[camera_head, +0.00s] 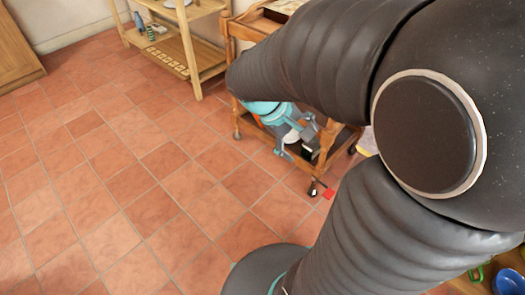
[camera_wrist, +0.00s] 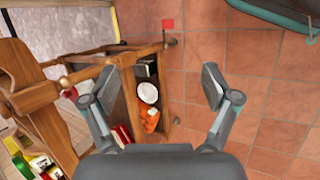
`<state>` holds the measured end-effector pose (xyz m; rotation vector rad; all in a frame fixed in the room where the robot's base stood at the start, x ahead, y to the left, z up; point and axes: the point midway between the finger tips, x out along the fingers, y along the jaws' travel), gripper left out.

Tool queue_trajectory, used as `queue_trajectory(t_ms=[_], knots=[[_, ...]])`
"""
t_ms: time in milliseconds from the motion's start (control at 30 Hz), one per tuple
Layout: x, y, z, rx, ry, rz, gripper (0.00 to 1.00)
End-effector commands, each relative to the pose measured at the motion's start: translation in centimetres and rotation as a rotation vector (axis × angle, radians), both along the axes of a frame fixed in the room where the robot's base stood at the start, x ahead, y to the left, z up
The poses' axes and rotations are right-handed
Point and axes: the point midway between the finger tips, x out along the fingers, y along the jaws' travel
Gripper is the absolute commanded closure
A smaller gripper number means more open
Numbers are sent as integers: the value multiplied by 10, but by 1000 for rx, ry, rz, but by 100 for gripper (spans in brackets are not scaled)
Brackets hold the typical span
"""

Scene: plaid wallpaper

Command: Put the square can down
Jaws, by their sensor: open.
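My gripper (camera_wrist: 157,88) is open, with its two fingers wide apart and nothing held between them. In the head view my gripper (camera_head: 297,143) hangs over the low shelf of a wooden cart (camera_head: 325,165), partly hidden by my arm. In the wrist view the cart (camera_wrist: 176,80) lies beyond the fingers. On its shelf are a small dark boxy item (camera_wrist: 146,68), a white round item (camera_wrist: 148,92) and an orange item (camera_wrist: 150,119). I cannot tell which of these, if any, is the square can.
A small red square (camera_head: 328,194) is by the cart's wheel. A wooden shelf rack (camera_head: 190,55) stands behind to the left. Colourful items (camera_wrist: 38,162) sit at the wrist view's lower left. The tiled floor (camera_head: 120,190) left of the cart is clear.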

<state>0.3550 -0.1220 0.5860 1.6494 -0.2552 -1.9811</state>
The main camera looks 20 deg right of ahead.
Motion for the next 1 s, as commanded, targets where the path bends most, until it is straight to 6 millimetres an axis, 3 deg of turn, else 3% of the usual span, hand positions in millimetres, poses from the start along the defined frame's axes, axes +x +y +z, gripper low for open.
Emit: queue_trajectory(t_ms=[500,700,1000], knots=[[-51,105,61,484,-553,-109,13],[-59,120,73,573,-646,-120,13],[-60,122,74,584,-655,-122,13]])
